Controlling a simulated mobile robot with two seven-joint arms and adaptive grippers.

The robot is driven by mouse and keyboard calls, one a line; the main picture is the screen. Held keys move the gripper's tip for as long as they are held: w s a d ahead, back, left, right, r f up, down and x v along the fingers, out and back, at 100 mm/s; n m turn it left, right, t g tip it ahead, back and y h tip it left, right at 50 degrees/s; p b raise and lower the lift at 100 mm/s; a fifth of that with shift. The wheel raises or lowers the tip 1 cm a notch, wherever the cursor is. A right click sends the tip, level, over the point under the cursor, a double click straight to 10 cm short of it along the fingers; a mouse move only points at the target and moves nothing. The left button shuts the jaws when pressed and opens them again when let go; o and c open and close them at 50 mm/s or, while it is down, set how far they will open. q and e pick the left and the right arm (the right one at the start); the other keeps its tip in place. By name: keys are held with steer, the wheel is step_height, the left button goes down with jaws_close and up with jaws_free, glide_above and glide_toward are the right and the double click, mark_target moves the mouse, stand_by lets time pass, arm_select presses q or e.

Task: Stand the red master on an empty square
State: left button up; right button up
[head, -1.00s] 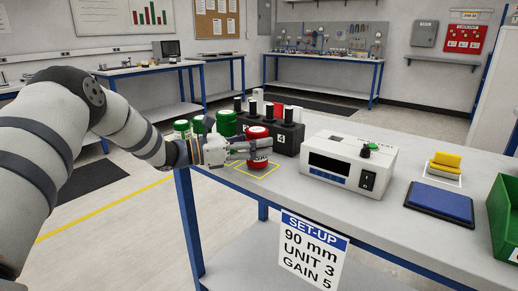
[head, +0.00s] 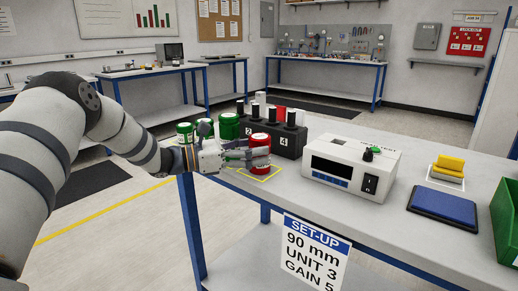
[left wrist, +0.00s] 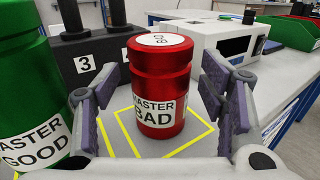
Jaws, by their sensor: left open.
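The red master (head: 260,153), a red can labelled "MASTER BAD", stands upright inside a yellow square outline (left wrist: 204,139) on the bench. It also shows in the left wrist view (left wrist: 160,88). My left gripper (head: 258,157) is open at it. In the left wrist view its fingers (left wrist: 163,103) stand on either side of the can, with visible gaps. Green masters stand to the left; one (left wrist: 30,95) labelled "MASTER GOOD" is close beside my left finger. No empty square shows clearly. My right gripper is not in view.
A black block (head: 264,136) numbered 3 and 4 with dark posts stands right behind the red master. A white instrument box (head: 350,165) stands to the right.

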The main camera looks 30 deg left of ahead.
arm_select(q)
steer(key=p+v, duration=0.1)
steer(key=v, duration=0.9)
steer(key=shift+s, duration=0.15)
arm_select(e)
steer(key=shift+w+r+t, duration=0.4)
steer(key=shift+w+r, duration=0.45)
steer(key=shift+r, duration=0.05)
arm_select(q)
steer(key=shift+a, duration=0.1)
